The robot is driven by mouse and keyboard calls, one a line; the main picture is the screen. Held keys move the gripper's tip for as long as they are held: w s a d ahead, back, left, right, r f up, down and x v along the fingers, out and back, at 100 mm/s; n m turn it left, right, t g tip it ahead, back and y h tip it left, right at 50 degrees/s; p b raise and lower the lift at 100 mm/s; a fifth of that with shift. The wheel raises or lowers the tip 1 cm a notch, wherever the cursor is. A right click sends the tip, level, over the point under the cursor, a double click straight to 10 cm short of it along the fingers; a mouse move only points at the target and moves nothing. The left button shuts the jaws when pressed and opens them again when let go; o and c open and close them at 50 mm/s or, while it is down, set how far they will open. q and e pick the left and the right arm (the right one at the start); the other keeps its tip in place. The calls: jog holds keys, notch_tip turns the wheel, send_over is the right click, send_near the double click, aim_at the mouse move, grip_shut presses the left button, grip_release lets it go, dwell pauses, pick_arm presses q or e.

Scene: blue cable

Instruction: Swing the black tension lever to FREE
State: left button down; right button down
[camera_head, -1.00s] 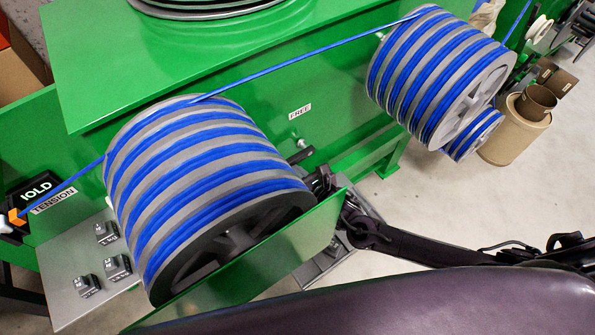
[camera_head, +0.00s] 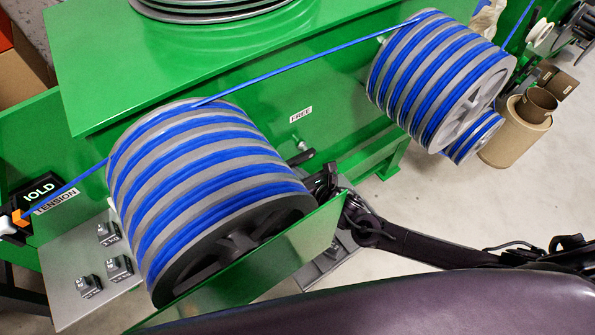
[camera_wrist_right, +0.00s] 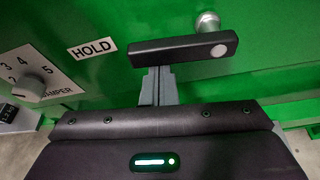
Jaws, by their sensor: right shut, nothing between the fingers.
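The black tension lever (camera_wrist_right: 172,51) lies almost level across the wrist view, with a pale round cap at its right end. Its other end points left, toward the white HOLD label (camera_wrist_right: 93,48). In the head view a small dark part of the lever (camera_head: 301,157) shows beside the big drum, below the FREE label (camera_head: 301,115). My right gripper (camera_wrist_right: 158,74) is shut and empty. Its fingertips are at the lower edge of the lever; I cannot tell whether they touch. In the head view the gripper (camera_head: 316,178) is partly hidden by the drum and green plate.
The big drum (camera_head: 200,180) with blue cable and the green plate (camera_head: 270,255) stand close to my right gripper. A silver peg (camera_wrist_right: 207,22) sits above the lever. A damper knob (camera_wrist_right: 32,87) is at the left. A second cable drum (camera_head: 435,75) stands at the right.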

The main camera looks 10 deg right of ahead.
aim_at(304, 157)
jog(key=shift+w+r+m+y+p, duration=0.1)
jog(key=shift+r+m+y+p, duration=0.25)
jog(key=shift+r+m, duration=0.45)
jog(key=shift+d+r+m+y, duration=0.1)
jog(key=shift+r+m+y, duration=0.35)
jog(key=shift+m, duration=0.25)
jog(key=r+m+y, duration=0.1)
jog(key=m, duration=0.1)
jog(key=d+r+m+y+b, duration=0.1)
jog(key=m, duration=0.1)
jog(key=d+r+m+y+b, duration=0.1)
jog(key=m, duration=0.1)
jog(key=shift+w, duration=0.35)
jog(key=m, duration=0.1)
jog(key=m+b, duration=0.1)
jog(key=d+m, duration=0.1)
jog(key=shift+w+r+y, duration=0.25)
jog(key=shift+r+y, duration=0.15)
jog(key=shift+w+d+r+b, duration=0.1)
jog(key=shift+d+r+b, duration=0.05)
jog(key=shift+d+b, duration=0.15)
jog(key=shift+d, duration=0.1)
